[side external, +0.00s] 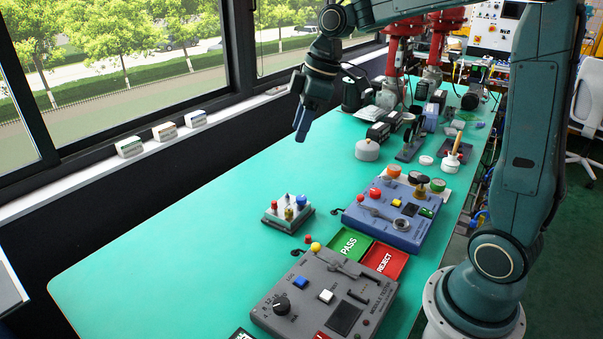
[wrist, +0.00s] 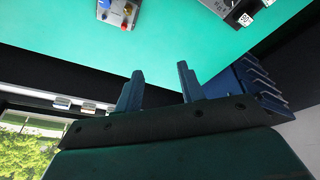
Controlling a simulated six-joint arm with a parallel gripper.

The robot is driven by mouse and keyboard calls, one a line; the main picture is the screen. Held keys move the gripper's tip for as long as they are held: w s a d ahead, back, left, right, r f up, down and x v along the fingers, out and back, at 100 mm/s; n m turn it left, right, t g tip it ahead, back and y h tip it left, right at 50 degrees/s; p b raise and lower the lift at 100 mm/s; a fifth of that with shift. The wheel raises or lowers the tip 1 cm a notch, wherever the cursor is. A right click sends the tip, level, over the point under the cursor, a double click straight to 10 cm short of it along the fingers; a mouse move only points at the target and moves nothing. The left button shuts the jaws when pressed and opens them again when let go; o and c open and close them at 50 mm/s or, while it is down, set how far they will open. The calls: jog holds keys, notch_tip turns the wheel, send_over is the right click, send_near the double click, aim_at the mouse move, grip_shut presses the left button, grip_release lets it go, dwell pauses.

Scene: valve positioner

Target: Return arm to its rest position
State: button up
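My gripper (side external: 301,122) hangs in the air above the far, window-side part of the green table (side external: 200,220) in the side external view, pointing down. In the wrist view my gripper (wrist: 158,85) shows two blue fingers standing apart with nothing between them. My arm rises from its base at the right and bends over the table. No object touches the fingers.
A grey tester box (side external: 325,295), a blue tester box (side external: 392,215), green PASS (side external: 348,243) and red REJECT (side external: 385,260) trays and a small holder with knobs (side external: 288,213) stand on the table. Red machines (side external: 403,50) are at the back. The table's left part is clear.

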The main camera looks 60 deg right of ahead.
jog(key=s+a+m+t+h, duration=0.2)
jog(key=s+m, duration=0.6)
jog(key=s, duration=1.4)
jog(key=shift+s+a+r+t, duration=0.25)
jog(key=shift+a+t, duration=0.05)
jog(key=shift+a, duration=0.75)
